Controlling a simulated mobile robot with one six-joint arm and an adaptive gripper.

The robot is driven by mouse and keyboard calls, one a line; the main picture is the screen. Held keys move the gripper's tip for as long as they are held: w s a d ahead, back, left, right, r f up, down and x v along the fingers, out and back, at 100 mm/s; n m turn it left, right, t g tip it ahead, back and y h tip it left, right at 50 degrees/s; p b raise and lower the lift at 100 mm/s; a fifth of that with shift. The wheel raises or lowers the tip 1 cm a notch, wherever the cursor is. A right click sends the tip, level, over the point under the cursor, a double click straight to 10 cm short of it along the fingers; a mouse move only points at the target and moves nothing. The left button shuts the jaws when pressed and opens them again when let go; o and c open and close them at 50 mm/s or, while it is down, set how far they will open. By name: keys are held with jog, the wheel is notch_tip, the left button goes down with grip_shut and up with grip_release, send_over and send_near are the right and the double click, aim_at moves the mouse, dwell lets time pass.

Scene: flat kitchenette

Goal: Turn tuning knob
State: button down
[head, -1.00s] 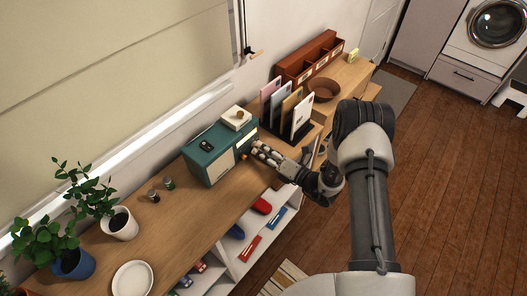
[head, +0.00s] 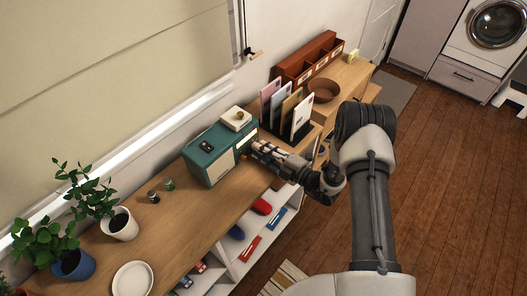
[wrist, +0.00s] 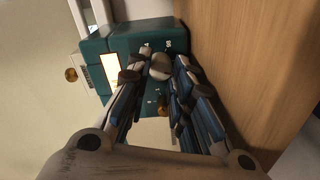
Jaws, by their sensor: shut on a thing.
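A teal radio (head: 212,160) stands on the wooden sideboard top, and it fills the upper middle of the wrist view (wrist: 100,62). Its round silver tuning knob (wrist: 160,66) is on the face towards my gripper. My gripper (head: 254,150) reaches that face from the right. In the wrist view my gripper (wrist: 156,70) has its fingers on either side of the knob and is shut on it. Small white marks surround the knob. In the head view the knob is hidden behind my fingers.
A small cream box (head: 235,120) lies on the radio. A letter rack with envelopes (head: 301,116) and a brown bowl (head: 323,90) stand beyond it. Two small jars (head: 153,196), a plate (head: 132,278) and potted plants (head: 119,226) stand nearer. A wall runs behind.

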jog(key=m, duration=0.4)
jog(key=shift+m, duration=0.3)
jog(key=shift+m+y, duration=0.3)
jog(key=shift+m, duration=1.6)
jog(key=c, duration=1.7)
grip_release()
jog(key=shift+d, duration=0.15)
jog(key=v, duration=1.1)
jog(key=shift+s+d, duration=0.3)
jog(key=shift+r, duration=0.1)
